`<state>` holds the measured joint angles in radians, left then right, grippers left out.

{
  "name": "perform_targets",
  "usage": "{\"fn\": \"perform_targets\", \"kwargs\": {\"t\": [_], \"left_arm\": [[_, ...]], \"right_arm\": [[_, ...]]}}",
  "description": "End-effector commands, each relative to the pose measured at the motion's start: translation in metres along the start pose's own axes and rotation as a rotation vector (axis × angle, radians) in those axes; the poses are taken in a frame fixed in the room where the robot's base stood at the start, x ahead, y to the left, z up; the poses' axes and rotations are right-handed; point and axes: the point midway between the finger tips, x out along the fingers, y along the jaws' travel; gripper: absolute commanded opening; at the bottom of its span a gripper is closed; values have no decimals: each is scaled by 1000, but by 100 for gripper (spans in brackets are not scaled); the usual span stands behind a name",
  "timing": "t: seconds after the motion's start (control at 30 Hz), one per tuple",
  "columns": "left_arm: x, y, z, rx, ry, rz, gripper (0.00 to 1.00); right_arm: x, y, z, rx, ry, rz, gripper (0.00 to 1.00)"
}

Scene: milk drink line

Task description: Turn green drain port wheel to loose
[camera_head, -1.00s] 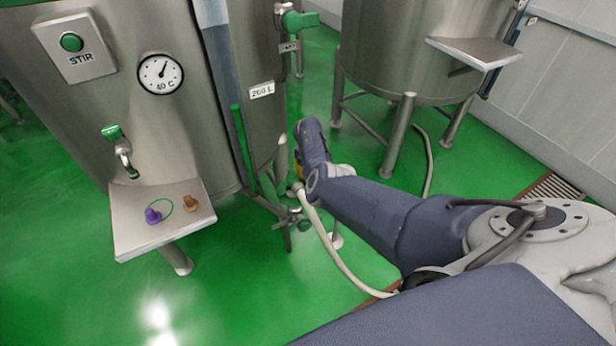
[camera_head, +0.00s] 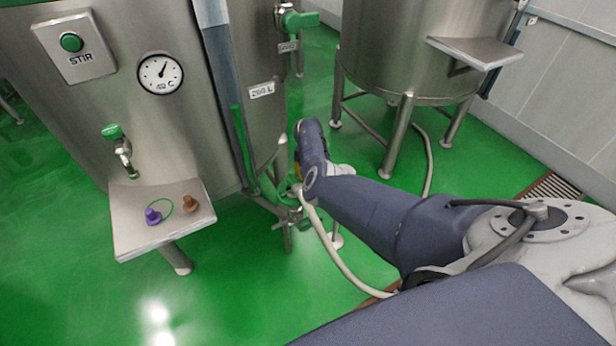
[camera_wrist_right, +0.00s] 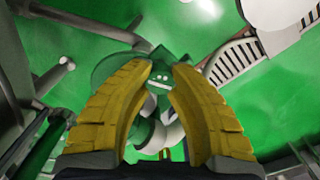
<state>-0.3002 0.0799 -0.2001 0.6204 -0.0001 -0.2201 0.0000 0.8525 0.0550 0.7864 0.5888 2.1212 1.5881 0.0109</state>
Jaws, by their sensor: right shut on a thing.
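The green drain port wheel (camera_wrist_right: 157,76) shows in the right wrist view, with a dark green body and small pale dots on its face. The yellow fingertips of my right gripper (camera_wrist_right: 165,71) are on both sides of it, shut on it. In the head view my right arm reaches down to the foot of the near tank; only a sliver of yellow finger (camera_head: 297,158) shows there. My left gripper is not in view.
The near steel tank (camera_head: 215,120) carries a stir button (camera_head: 71,42), a dial (camera_head: 160,73) and a shelf (camera_head: 135,235) with a purple and a brown knob. A pale hose (camera_head: 345,268) runs below my arm. A second tank (camera_head: 400,60) stands behind. Open green floor lies front left.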

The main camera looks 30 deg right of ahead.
Motion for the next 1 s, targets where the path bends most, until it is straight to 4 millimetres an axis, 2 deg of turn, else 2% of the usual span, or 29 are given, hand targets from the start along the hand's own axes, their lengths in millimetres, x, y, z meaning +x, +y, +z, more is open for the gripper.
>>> {"fn": "perform_targets", "kwargs": {"t": [0.03,0.3,0.67,0.87,1.0], "left_arm": [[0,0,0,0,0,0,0],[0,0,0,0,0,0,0],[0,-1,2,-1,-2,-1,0],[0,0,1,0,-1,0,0],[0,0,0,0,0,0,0]], "right_arm": [[1,1,-2,0,4,0,23],[0,0,-1,0,2,0,52],[-4,0,0,0,0,0,52],[-22,0,0,2,-2,0,52],[-42,1,0,2,-2,1,52]]}}
